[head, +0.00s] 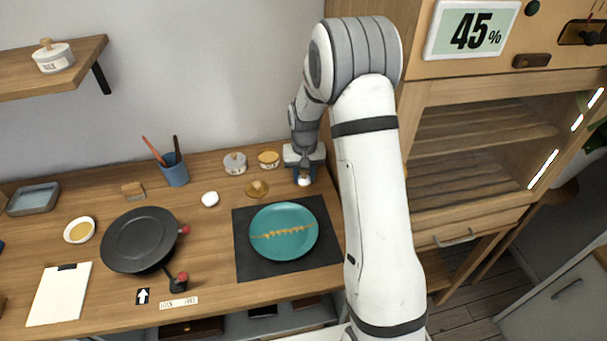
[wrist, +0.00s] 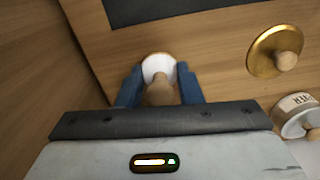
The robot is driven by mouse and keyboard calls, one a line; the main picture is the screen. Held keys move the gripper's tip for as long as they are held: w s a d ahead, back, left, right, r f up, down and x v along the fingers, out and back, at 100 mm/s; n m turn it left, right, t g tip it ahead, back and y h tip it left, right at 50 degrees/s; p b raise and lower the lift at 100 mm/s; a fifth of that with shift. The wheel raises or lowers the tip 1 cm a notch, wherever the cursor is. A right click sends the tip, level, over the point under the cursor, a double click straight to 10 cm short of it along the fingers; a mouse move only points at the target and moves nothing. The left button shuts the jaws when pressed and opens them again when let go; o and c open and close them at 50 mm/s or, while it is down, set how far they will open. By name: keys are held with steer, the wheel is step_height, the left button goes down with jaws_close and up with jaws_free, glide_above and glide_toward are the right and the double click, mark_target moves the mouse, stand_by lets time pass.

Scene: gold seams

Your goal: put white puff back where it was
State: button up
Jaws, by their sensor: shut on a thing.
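My gripper (head: 304,180) points down at the back right of the wooden counter, behind the dark mat. In the wrist view, its blue fingers (wrist: 159,84) are shut on a white puff (wrist: 158,66) with a pale wooden handle. The white puff (head: 305,183) also shows as a small white spot below the fingers in the head view. I cannot tell whether it touches the counter. A separate white rounded thing (head: 210,199) lies on the counter left of the mat.
A gold lid (head: 257,189), an open jar of gold powder (head: 269,159) and a lidded jar (head: 235,163) are left of my gripper. A teal plate with a gold seam (head: 284,248) lies on the dark mat (head: 250,270). The wooden cabinet (head: 440,215) stands at the right.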

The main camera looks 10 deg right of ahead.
steer(key=shift+f, duration=0.15)
steer(key=o, duration=0.9)
step_height(320, 180, up, 12)
steer(key=shift+f+b, duration=0.1)
steer(key=shift+b, duration=0.5)
steer(key=s+r+t, duration=0.1)
steer(key=s+r, duration=0.2)
steer(key=s, duration=0.6)
steer(key=s+r+t, duration=0.1)
steer(key=s+r, duration=0.2)
steer(key=s, duration=0.7)
steer(key=s+r+n+t, duration=0.1)
steer(key=s+r, duration=0.2)
steer(key=s, duration=0.6)
steer(key=shift+s, duration=0.3)
